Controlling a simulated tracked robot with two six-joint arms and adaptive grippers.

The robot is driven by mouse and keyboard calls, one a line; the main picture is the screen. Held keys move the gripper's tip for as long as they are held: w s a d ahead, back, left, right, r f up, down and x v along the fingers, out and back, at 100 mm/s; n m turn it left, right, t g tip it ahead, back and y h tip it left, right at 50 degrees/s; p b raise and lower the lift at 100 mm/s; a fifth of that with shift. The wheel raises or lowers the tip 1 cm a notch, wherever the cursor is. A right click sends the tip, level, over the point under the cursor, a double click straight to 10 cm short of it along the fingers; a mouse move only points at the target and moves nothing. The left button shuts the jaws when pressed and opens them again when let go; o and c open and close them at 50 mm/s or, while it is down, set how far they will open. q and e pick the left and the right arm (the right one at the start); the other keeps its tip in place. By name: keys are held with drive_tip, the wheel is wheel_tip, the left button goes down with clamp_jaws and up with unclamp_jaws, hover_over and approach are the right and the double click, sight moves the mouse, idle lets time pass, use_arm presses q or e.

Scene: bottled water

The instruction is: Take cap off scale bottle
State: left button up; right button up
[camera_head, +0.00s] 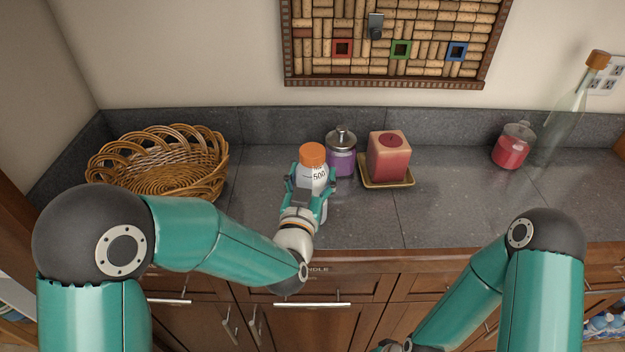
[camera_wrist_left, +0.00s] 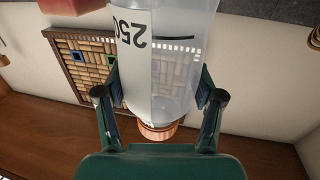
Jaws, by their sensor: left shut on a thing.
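My left gripper (camera_head: 311,184) is shut around the bottle's body from the front, below the cap. In the left wrist view the bottle (camera_wrist_left: 172,60) appears upside down between the two fingers, with the cap (camera_wrist_left: 158,133) at its lower end. My right arm shows at the lower right, but its gripper fingers are out of frame.
A purple jar (camera_head: 341,160) stands close behind the bottle. A red candle (camera_head: 389,160) sits on a dish to its right. A wicker basket (camera_head: 160,180) is at left. A pink jar (camera_head: 511,150) and tall glass bottle (camera_head: 565,115) are at right. Counter between is clear.

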use_arm(q)
wheel_tip(320, 180, up, 20)
idle(0.4)
drive_tip(key=o, duration=0.7)
drive_tip(key=shift+f, duration=0.1)
drive_tip(key=c, duration=1.1)
